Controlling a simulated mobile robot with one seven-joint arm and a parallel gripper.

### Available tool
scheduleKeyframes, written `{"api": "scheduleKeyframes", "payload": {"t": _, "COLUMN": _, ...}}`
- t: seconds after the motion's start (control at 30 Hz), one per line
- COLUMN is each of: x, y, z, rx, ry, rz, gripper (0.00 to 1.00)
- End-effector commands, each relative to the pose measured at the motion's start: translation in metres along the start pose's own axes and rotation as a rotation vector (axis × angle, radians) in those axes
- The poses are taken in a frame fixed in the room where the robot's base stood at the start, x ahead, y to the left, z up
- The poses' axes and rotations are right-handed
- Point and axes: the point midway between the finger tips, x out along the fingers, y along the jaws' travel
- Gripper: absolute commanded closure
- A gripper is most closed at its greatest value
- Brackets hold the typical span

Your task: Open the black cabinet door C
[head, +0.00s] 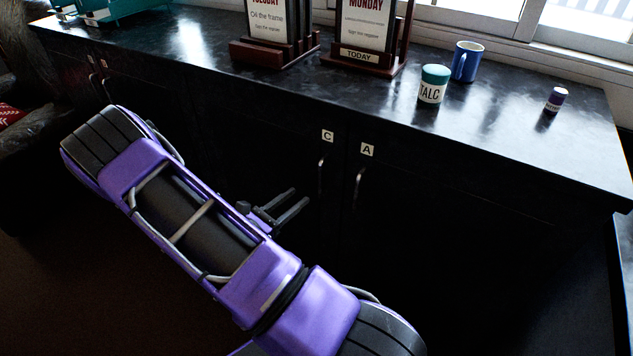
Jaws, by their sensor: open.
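The black cabinet door C (285,158) is in the middle of the head view, marked by a white label C (327,136) near its upper right corner. It looks shut, flush with the door beside it. Its slim vertical handle (321,174) hangs below the label. My gripper (299,204) is open and empty, its two dark fingers pointing right. In the picture it is lower and left of the handle, apart from it. My purple arm hides the lower left part of the door. How far the fingertips are from the door is hard to tell.
Door A, with label A (367,150) and handle (358,186), is just right of door C. A dark seat is at left.

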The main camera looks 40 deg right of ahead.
Motion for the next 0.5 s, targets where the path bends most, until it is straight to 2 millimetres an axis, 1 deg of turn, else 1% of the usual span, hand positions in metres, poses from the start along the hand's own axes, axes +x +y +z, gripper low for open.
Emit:
{"api": "scheduleKeyframes", "payload": {"t": 0.03, "x": 0.012, "y": -0.001, "z": 0.000, "rx": 0.000, "ry": -0.001, "rz": -0.004, "gripper": 0.55}}
{"api": "scheduleKeyframes", "payload": {"t": 0.2, "x": 0.048, "y": -0.001, "z": 0.000, "rx": 0.001, "ry": -0.001, "rz": -0.004, "gripper": 0.55}}
{"api": "scheduleKeyframes", "payload": {"t": 0.33, "x": 0.068, "y": 0.000, "z": 0.000, "rx": 0.001, "ry": 0.000, "rz": -0.002, "gripper": 0.55}}
{"api": "scheduleKeyframes", "payload": {"t": 0.5, "x": 0.083, "y": 0.000, "z": 0.000, "rx": 0.001, "ry": 0.000, "rz": 0.000, "gripper": 0.55}}
